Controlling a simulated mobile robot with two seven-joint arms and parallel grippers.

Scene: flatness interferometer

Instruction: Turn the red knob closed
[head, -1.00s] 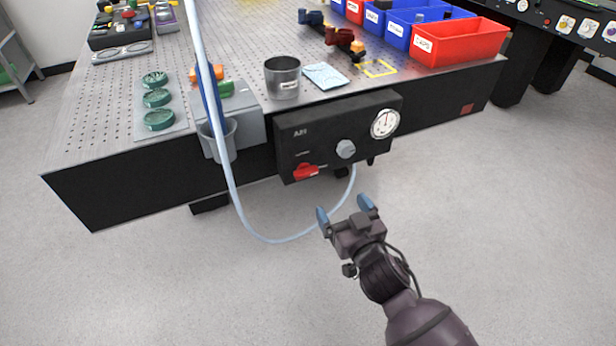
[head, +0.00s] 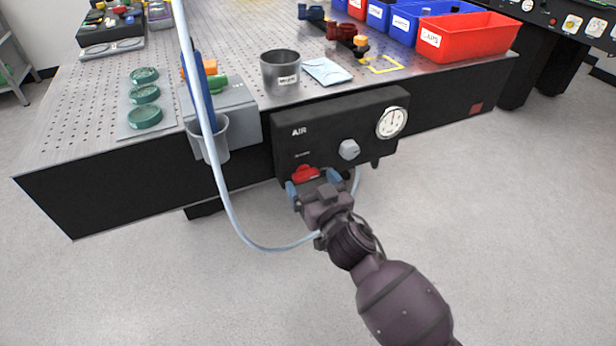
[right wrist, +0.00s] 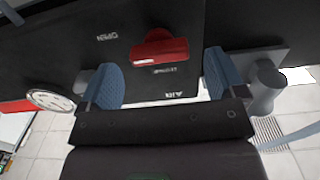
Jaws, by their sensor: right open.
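The red knob (head: 305,173) sits low on the left part of the front of the black air panel (head: 335,128). In the right wrist view the red knob (right wrist: 160,48) shows as a bar handle, with markings on the panel beside it. My right gripper (head: 313,183) is open, its blue fingertips in front of the knob and a little below it in the head view. In the right wrist view the fingers (right wrist: 163,80) stand apart on either side of the knob's span, and nothing is between them. My left gripper is not in view.
A grey knob (head: 349,149) and a dial gauge (head: 391,122) are on the panel right of the red knob. A pale hose (head: 235,215) loops below the table, close to my right wrist. A grey holder (head: 212,138) hangs at the left. Floor in front is clear.

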